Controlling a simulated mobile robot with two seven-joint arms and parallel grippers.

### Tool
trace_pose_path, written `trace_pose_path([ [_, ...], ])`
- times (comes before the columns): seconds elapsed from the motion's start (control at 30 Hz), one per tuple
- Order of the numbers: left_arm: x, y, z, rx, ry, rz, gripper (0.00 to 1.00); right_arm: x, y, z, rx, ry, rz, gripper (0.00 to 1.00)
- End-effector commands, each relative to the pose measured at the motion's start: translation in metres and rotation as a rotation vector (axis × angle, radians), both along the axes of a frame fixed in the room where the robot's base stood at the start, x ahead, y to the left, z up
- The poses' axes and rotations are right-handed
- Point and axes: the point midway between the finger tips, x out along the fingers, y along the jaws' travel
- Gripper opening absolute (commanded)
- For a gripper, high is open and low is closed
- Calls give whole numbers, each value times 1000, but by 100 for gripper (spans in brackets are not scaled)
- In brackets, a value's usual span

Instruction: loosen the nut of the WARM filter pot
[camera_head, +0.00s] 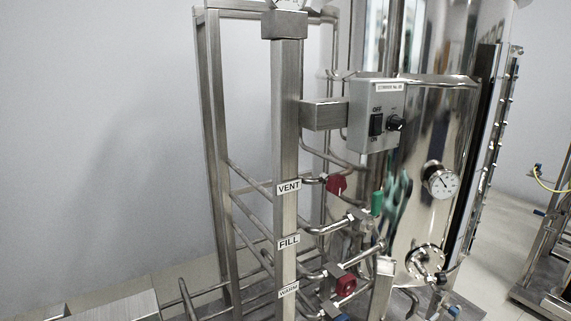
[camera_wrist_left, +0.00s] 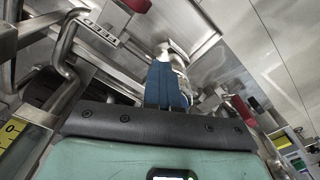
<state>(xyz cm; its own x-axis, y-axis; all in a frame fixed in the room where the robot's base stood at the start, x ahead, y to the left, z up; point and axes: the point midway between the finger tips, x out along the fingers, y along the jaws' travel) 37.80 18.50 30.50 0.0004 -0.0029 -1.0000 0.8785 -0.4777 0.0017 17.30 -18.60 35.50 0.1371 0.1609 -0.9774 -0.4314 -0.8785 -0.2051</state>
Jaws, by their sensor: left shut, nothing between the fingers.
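The WARM label (camera_head: 289,290) is low on the upright steel post in the head view. Pipes and metal fittings lie to its right, but I cannot tell which is the filter pot or its nut. In the left wrist view, my left gripper (camera_wrist_left: 167,86) has its blue fingers together, with nothing between them. A shiny round metal fitting (camera_wrist_left: 177,52) shows just beyond the fingertips, partly hidden by them; I cannot tell whether they touch it or whether it is the pot. My left gripper is not clearly seen in the head view. My right gripper is in neither view.
The post also has VENT (camera_head: 289,188) and FILL (camera_head: 288,243) labels. A red knob (camera_head: 337,185), a green handle (camera_head: 377,203) and a lower red knob (camera_head: 346,285) stick out among the pipes. A switch box (camera_head: 377,115) sits before the shiny tank (camera_head: 440,130).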

Motion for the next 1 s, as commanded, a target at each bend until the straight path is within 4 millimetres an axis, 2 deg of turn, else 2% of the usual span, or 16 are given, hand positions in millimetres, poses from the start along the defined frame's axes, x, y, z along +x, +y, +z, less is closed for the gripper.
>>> trace_pose_path([
  [0.03,2,7,1,11,-7,4,0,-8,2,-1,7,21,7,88],
  [0.2,2,7,1,11,-7,4,0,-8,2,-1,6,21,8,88],
  [0.6,1,-3,3,8,-3,3,0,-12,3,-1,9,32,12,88],
  [1.0,0,-5,49,4,-2,1,0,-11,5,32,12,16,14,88],
])
